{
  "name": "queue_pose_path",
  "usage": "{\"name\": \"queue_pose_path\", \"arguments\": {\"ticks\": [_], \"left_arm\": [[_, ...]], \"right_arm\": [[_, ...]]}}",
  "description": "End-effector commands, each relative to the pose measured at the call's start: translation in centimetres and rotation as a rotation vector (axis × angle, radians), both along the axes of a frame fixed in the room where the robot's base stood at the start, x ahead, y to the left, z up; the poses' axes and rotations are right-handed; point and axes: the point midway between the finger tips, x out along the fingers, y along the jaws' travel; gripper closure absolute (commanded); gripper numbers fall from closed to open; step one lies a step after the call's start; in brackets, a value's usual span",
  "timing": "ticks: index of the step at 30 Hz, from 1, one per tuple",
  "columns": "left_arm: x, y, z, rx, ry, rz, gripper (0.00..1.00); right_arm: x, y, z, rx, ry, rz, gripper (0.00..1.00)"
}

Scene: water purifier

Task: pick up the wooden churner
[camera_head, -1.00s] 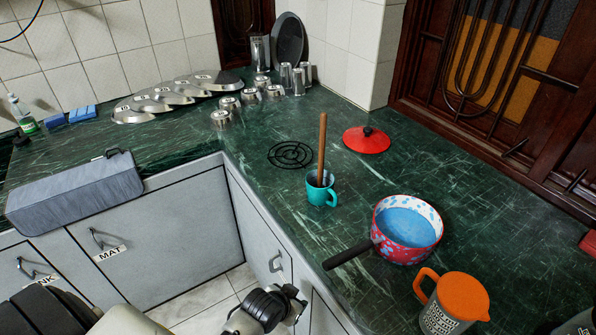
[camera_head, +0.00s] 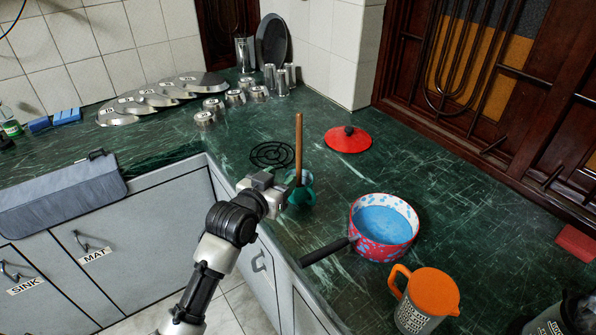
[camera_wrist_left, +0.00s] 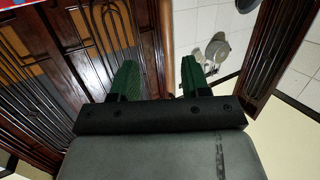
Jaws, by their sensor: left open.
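The wooden churner (camera_head: 298,140) stands nearly upright in a teal mug (camera_head: 306,192) on the green counter. Its lower end is hidden inside the mug. My left gripper (camera_head: 284,189) is beside the mug, on its left, below the churner's bare handle. In the head view its fingers are hard to tell from the mug. My right gripper is not in view.
A red and blue pan (camera_head: 384,226) stands right of the mug, its black handle pointing left. An orange-lidded jug (camera_head: 428,300) is in front of it. A red lid (camera_head: 348,139) and a black ring trivet (camera_head: 272,155) lie behind. Steel cups (camera_head: 235,97) stand further back.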

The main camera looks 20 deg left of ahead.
Motion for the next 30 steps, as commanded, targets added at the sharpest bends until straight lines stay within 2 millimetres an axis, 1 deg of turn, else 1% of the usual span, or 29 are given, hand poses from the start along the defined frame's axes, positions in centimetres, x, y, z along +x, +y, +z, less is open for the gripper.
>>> {"name": "queue_pose_path", "arguments": {"ticks": [1,3,6,8,12,15,22,27,30], "left_arm": [[0.9,0.2,1.7,-0.009,-0.051,0.002,0.53],[1.7,0.4,3.5,-0.022,-0.107,0.003,0.53],[2.6,0.4,4.7,-0.031,-0.146,0.004,0.53],[3.5,0.3,4.9,-0.032,-0.149,0.004,0.53],[5.7,-0.2,4.9,-0.033,-0.146,0.003,0.53],[6.9,-0.4,4.8,-0.032,-0.146,0.003,0.53],[8.5,-0.7,4.9,-0.033,-0.144,0.003,0.53],[10.9,-1.1,5.1,-0.033,-0.144,0.003,0.53],[12.0,-1.3,4.9,-0.032,-0.144,0.002,0.53]], "right_arm": [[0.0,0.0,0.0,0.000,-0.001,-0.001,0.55],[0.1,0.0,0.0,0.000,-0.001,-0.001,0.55],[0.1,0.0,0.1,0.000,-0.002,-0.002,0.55],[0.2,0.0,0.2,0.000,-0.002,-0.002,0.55],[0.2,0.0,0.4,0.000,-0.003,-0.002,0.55],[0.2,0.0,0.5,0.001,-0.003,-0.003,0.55],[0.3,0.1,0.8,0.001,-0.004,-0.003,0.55],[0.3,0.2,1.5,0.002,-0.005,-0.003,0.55],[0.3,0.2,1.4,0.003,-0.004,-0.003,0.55]]}}
